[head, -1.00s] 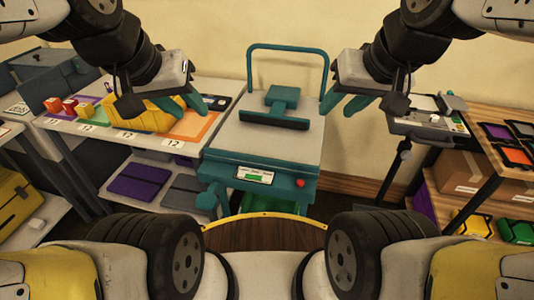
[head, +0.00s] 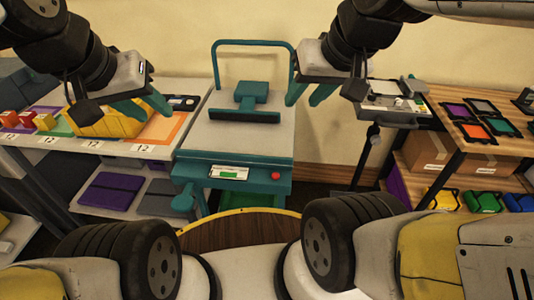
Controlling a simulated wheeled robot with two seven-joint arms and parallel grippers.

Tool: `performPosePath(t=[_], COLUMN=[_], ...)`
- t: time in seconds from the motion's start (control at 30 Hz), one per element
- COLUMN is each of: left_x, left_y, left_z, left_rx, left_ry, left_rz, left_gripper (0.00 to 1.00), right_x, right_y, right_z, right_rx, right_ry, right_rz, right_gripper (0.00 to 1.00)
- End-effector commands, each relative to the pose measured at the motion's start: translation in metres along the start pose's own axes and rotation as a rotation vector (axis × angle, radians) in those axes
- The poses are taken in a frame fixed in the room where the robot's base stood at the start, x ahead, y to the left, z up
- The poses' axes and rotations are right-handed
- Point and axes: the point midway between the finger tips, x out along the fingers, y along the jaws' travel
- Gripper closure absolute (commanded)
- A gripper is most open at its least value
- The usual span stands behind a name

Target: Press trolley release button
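A teal trolley with a grey top (head: 240,139) stands in front of me in the head view. Its front panel (head: 233,172) carries a small display with a green area (head: 229,173) and a round red button (head: 275,176) at the right. A teal T-shaped piece (head: 246,108) sits on the top, and a teal handle hoop (head: 254,43) rises behind. My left gripper (head: 143,110) has teal fingers and hangs over the left table, apart from the trolley. My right gripper (head: 309,96) is open and empty, right of the trolley top and above and beyond the red button.
The left table (head: 92,143) holds a yellow crate (head: 103,119) and several small coloured items. At the right, a grey tray (head: 395,107) stands on a post, beside a wooden shelf (head: 481,147) with coloured frames and a cardboard box (head: 442,154). The floor between trolley and shelf looks narrow.

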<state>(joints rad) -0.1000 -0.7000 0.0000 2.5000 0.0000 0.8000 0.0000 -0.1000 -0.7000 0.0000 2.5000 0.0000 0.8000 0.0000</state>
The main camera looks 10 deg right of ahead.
Motion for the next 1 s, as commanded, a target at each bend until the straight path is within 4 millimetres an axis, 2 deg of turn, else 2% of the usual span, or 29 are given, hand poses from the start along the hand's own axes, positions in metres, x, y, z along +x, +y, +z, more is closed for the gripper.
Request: performPosePath(t=[0.43,0.6,0.63,1.0], left_x=[0.0,0.0,0.0,0.0], left_y=[0.0,0.0,0.0,0.0], left_z=[0.0,0.0,0.0,0.0], left_rx=[0.0,0.0,0.0,0.0], left_ry=[0.0,0.0,0.0,0.0], left_rz=[0.0,0.0,0.0,0.0], left_gripper=[0.64,0.64,0.64,0.64], right_x=[0.0,0.0,0.0,0.0], right_y=[0.0,0.0,0.0,0.0], right_z=[0.0,0.0,0.0,0.0], right_rx=[0.0,0.0,0.0,0.0], right_ry=[0.0,0.0,0.0,0.0], right_rz=[0.0,0.0,0.0,0.0], right_gripper=[0.64,0.97,1.0,1.0])
